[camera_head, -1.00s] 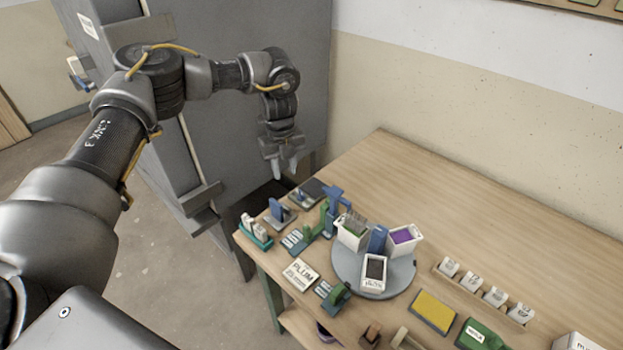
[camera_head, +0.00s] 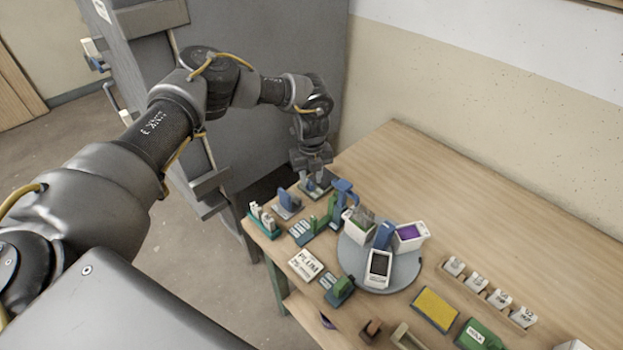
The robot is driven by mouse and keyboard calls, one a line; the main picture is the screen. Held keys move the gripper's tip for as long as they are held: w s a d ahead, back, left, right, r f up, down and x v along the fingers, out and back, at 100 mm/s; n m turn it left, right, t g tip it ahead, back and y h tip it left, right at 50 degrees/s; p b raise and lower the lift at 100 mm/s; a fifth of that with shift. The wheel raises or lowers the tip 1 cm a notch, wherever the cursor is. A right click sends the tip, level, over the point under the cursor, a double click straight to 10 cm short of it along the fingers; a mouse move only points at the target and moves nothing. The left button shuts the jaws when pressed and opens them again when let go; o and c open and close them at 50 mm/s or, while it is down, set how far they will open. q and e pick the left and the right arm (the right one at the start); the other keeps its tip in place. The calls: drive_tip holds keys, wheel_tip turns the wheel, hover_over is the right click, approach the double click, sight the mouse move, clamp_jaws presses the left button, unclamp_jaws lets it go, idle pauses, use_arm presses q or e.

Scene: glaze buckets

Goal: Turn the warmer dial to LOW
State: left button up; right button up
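A small dark plate-like unit (camera_head: 325,187) lies at the table's far left corner. It may be the warmer, but its dial and any LOW mark are too small and too covered to make out. My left gripper (camera_head: 311,181) points down right over this unit, with its fingertips at or just above its top. The fingers blend with the unit, so I cannot tell whether they are apart or closed on a dial. My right gripper is not in view.
Near the unit are a blue-and-grey holder (camera_head: 287,203), a teal rack (camera_head: 264,223) and a blue-and-green stand (camera_head: 340,196). A grey round turntable (camera_head: 409,272) carries white buckets. The table's back (camera_head: 440,180) is clear. A grey cabinet (camera_head: 245,100) stands behind my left arm.

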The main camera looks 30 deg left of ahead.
use_arm(q)
drive_tip(key=shift+f, duration=1.1)
clamp_jaws()
drive_tip(key=n+p, duration=0.1)
drive_tip(key=n, duration=0.1)
drive_tip(key=n+p, duration=0.1)
drive_tip(key=n, duration=0.2)
drive_tip(key=shift+w+d+r+n, duration=0.1)
drive_tip(key=shift+w+d+n, duration=0.1)
drive_tip(key=shift+n, duration=0.1)
drive_tip(key=shift+w+n+p, duration=0.2)
drive_tip(key=shift+n+p, duration=0.65)
drive_tip(key=shift+n, duration=1.25)
